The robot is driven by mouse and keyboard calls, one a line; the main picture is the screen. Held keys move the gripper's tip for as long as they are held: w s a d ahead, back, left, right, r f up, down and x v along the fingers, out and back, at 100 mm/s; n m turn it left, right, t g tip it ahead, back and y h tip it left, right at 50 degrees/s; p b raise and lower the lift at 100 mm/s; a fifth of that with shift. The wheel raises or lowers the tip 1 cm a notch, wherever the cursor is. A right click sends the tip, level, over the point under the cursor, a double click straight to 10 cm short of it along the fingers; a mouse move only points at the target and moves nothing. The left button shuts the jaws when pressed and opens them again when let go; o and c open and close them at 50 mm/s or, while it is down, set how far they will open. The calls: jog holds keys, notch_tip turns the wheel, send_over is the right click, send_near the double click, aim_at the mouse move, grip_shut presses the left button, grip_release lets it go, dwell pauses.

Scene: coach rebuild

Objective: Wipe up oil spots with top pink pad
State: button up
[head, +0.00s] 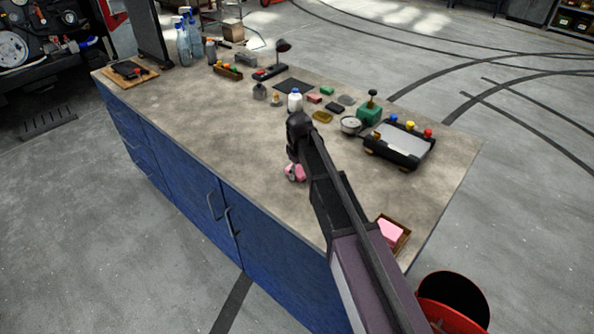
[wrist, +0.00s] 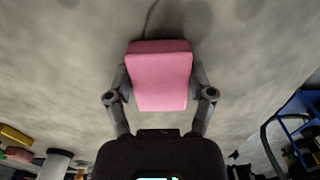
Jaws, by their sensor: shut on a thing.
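My gripper (head: 294,172) is shut on a pink pad (wrist: 160,75), gripping it by its two sides. In the head view the held pad (head: 295,171) is partly hidden by my arm and sits low over the front middle of the grey worktop (head: 185,115). I cannot tell whether it touches the top. More pink pad (head: 391,230) shows in a small wooden tray (head: 404,241) at the near right corner, partly behind my arm. In the wrist view a dark smudge (wrist: 180,14) lies just beyond the pad; I cannot tell if it is oil or shadow.
A white bottle (head: 295,101), a yellow-brown block (head: 322,117), a round gauge (head: 351,125), a green block with a knob (head: 369,113) and a control box (head: 400,146) stand behind my gripper. Spray bottles (head: 184,42) stand far left. The worktop's left middle is clear. A red bin (head: 455,309) stands at lower right.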

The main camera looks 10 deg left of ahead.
jog(key=shift+s+d+f, duration=0.1)
jog(key=shift+s+d, duration=0.4)
jog(key=shift+d, duration=0.3)
jog(key=shift+s+d+f, duration=0.1)
jog(key=shift+s+d, duration=0.35)
jog(key=shift+d, duration=0.3)
jog(key=shift+d, duration=0.1)
jog(key=shift+s+d, duration=0.1)
jog(key=shift+s+d+r, duration=0.1)
jog(key=shift+s+d, duration=0.25)
jog(key=shift+d, duration=0.3)
jog(key=shift+s+d+r, duration=0.1)
jog(key=shift+s+d, duration=0.25)
jog(key=shift+d, duration=0.3)
jog(key=shift+r+p, duration=3)
jog(key=shift+r+p, duration=1.5)
